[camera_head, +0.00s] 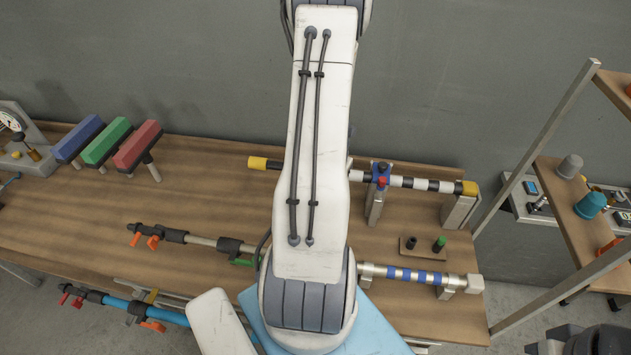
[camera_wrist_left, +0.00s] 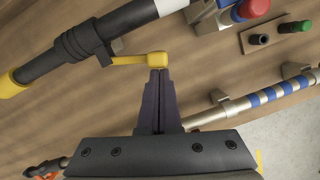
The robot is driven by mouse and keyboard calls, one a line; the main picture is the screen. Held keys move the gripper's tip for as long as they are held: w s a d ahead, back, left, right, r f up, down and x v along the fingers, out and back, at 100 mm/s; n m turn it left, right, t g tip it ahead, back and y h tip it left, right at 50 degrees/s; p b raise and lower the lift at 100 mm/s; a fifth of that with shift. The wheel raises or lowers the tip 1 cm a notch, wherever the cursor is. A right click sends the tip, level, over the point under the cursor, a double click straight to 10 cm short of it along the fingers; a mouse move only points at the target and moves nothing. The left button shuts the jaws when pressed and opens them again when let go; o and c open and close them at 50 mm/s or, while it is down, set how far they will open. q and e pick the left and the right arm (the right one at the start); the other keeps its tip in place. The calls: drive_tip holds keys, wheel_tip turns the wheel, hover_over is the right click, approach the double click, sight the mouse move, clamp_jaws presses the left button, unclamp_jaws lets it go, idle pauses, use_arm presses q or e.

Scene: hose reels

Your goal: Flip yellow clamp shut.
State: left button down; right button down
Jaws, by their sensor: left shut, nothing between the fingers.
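The yellow clamp lever (camera_wrist_left: 140,59) sticks out sideways from a black collar (camera_wrist_left: 82,42) on the dark pipe in the left wrist view. My left gripper (camera_wrist_left: 158,74) is shut and empty. Its fingertips are at the lever's outer end; I cannot tell whether they touch it. In the head view my own white arm hides the clamp and the left gripper. The pipe's yellow left end (camera_head: 258,163) and its black-and-white right part (camera_head: 421,184) show on either side of the arm. My right gripper is not in view.
A stand with blue and red knobs (camera_head: 379,181) holds the pipe right of my arm. A blue-banded silver pipe (camera_head: 417,276) lies nearer the front. A small board (camera_head: 424,249) carries black and green pegs. Blue, green and red blocks (camera_head: 137,146) stand at the left.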

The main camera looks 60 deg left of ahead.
use_arm(q)
drive_tip(key=shift+w+a+n, duration=0.1)
drive_tip(key=shift+w+n, duration=0.1)
drive_tip(key=shift+n, duration=0.2)
drive_tip(key=shift+s+a+p, duration=0.25)
drive_tip(key=shift+a+p, duration=0.05)
drive_tip(key=shift+a, duration=0.35)
